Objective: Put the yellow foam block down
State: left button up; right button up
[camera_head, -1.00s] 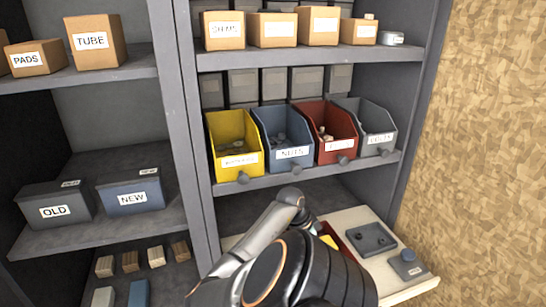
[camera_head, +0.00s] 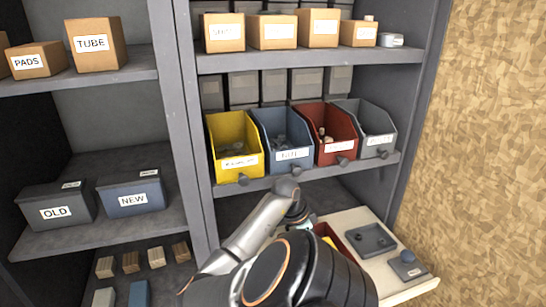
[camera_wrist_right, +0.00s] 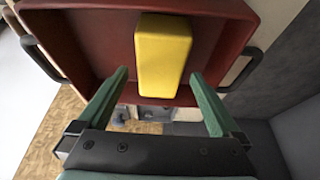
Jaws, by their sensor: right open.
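The yellow foam block (camera_wrist_right: 163,56) lies inside a red tray (camera_wrist_right: 92,35) with dark handles at its ends, as the right wrist view shows. In the head view a bit of the yellow block (camera_head: 329,242) and of the tray shows beside my arm, on the pale pull-out board. My right gripper (camera_wrist_right: 158,74) is open, with its green fingers apart on either side of the block's near end. The fingers do not touch the block. My forearm hides most of the tray in the head view. My left gripper is not in view.
On the pale board (camera_head: 415,280), a grey tray (camera_head: 370,239) and a grey block with a blue knob (camera_head: 407,265) sit right of the red tray. Above is a shelf with yellow (camera_head: 234,140), blue, red and grey bins. A shelf upright (camera_head: 187,150) stands left of my arm.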

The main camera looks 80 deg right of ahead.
jog(key=v, duration=0.8)
jog(key=shift+r+p, duration=0.2)
jog(key=shift+p, duration=0.15)
